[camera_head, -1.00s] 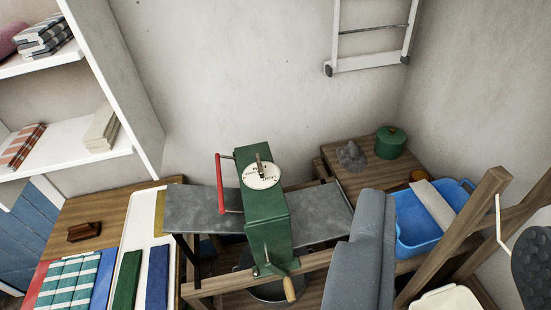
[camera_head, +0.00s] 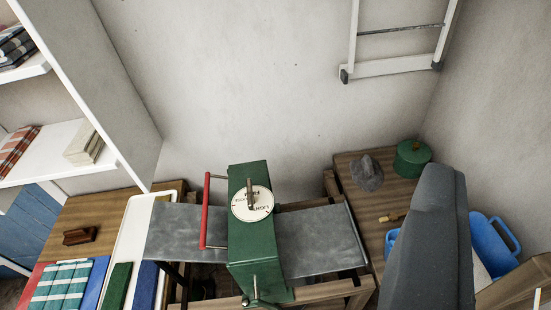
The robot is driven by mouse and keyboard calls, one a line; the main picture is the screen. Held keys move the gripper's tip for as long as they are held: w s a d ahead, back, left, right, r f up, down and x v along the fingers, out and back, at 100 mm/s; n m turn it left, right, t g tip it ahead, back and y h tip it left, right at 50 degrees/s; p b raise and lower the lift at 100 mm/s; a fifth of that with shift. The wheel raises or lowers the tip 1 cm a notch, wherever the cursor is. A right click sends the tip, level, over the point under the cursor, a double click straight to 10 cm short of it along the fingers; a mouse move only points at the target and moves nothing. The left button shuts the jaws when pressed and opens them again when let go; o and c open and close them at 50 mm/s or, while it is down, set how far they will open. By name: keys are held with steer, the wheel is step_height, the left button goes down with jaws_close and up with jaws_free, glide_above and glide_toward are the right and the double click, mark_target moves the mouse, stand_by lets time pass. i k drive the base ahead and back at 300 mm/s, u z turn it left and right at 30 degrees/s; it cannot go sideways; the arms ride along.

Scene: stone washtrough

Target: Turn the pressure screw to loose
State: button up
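The green mangle (camera_head: 255,252) stands at the lower middle of the view. A round white dial (camera_head: 262,212) lies on its top, with small dark lettering too small to read surely. A narrow brownish handle (camera_head: 250,195) rises from the dial and leans toward its far edge, by a word that may be "FIRM". A red bar (camera_head: 206,212) is on the mangle's left side. A crank (camera_head: 256,297) shows at its front, cut off by the bottom edge. No fingers of my gripper can be made out, and nothing touches the dial.
Grey boards (camera_head: 320,240) extend on both sides of the mangle. A large grey upright shape (camera_head: 432,245) blocks the lower right, partly hiding a blue tub (camera_head: 490,245). A green lidded pot (camera_head: 412,158) stands behind. A ladder (camera_head: 390,68) is on the wall, shelves (camera_head: 65,150) at left.

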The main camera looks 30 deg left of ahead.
mark_target(250, 201)
steer(key=i, duration=0.9)
steer(key=u, duration=2.2)
